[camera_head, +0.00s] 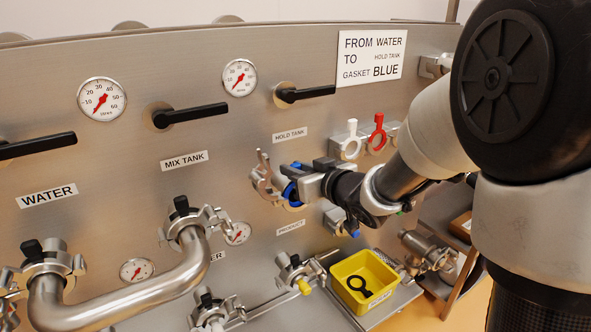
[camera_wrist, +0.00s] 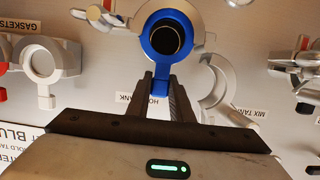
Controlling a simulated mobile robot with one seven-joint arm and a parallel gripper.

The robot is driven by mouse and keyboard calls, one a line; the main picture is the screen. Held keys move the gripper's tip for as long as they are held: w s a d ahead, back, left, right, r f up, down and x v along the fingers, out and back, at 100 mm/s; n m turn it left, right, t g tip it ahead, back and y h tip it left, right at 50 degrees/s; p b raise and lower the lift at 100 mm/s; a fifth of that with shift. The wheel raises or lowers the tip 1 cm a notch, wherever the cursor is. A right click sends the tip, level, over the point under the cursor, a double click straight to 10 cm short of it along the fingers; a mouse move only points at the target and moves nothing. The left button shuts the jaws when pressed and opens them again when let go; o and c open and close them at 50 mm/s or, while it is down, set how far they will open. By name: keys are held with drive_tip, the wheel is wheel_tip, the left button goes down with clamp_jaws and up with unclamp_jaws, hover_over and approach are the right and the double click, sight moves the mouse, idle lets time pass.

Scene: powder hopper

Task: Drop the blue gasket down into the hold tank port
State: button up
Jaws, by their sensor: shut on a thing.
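The blue gasket (camera_head: 291,194) is a ring with a handle tab. My gripper (camera_head: 309,184) is shut on that tab in the head view. In the wrist view the gasket (camera_wrist: 150,44) appears in front of the hold tank port (camera_wrist: 207,42), its ring lined up around the dark bore. My fingertips (camera_wrist: 161,84) grip the tab just below the ring there. I cannot tell whether the ring touches the port's face. An open grey clamp (camera_head: 262,178) hangs beside the port; it also shows in the wrist view (camera_wrist: 222,90).
White and red gaskets (camera_head: 377,134) hang on a rack right of the port. A yellow bin (camera_head: 363,280) holding a black gasket stands below. A bent steel pipe (camera_head: 130,285) and valve handles (camera_head: 190,115) stick out of the panel. The sign (camera_head: 371,58) reads water to hold tank, gasket blue.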

drive_tip(key=o, duration=0.9)
drive_tip(key=shift+f, duration=0.1)
drive_tip(key=shift+b+v, duration=0.45)
drive_tip(key=shift+v, duration=8.25)
